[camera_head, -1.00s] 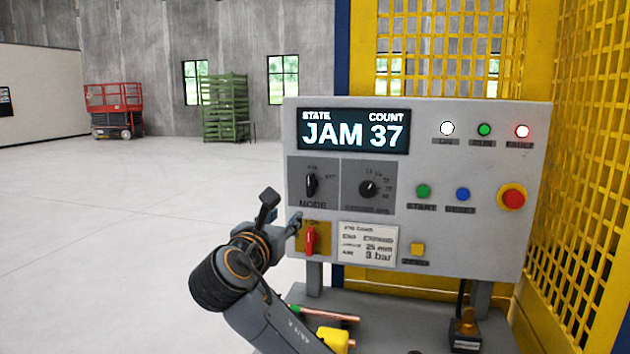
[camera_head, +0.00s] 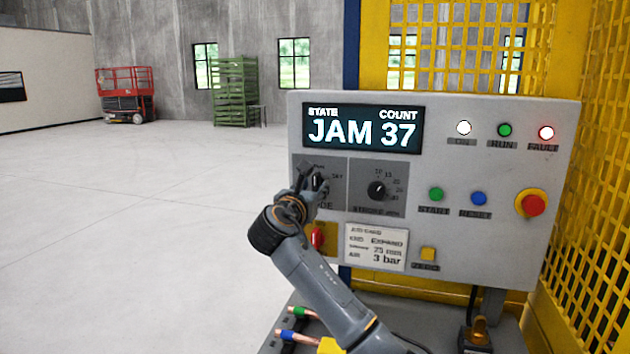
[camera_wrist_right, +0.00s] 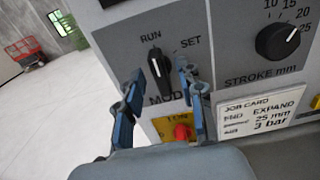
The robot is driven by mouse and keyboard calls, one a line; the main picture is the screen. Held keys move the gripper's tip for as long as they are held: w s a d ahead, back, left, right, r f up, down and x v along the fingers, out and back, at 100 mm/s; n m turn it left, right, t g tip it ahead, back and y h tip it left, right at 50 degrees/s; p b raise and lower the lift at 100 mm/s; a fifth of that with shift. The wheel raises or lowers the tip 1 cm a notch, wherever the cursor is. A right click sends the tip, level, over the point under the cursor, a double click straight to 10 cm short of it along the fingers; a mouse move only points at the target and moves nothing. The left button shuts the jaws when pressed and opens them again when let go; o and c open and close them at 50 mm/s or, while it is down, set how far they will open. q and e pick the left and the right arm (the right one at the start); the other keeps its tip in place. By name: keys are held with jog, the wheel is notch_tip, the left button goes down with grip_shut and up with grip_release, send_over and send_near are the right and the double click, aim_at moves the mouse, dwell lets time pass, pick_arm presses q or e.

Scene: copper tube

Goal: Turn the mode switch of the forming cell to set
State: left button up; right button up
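The mode switch (camera_wrist_right: 160,68) is a black knob on a dark grey plate of the forming cell's panel (camera_head: 460,240). Its white pointer line aims up toward RUN in the right wrist view; SET is marked to the upper right. In the head view the switch is largely hidden behind my right gripper (camera_head: 312,183). In the right wrist view the gripper (camera_wrist_right: 158,88) is open, one finger on each side of the knob's lower part. I cannot tell whether either finger touches it. My left gripper is not in view.
The stroke knob (camera_head: 377,190) is right of the mode switch, a red valve handle (camera_head: 318,237) below. Copper tubes (camera_head: 306,313) lie below the panel. Yellow mesh (camera_head: 605,180) stands at right.

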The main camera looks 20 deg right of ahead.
jog(key=shift+w+d+r, duration=0.1)
jog(key=shift+w+d, duration=0.25)
jog(key=shift+w, duration=0.2)
jog(key=shift+w+d, duration=0.1)
jog(key=shift+w, duration=0.05)
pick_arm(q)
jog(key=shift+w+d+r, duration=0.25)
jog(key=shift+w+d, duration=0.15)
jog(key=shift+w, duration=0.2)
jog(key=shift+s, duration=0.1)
pick_arm(e)
grip_shut()
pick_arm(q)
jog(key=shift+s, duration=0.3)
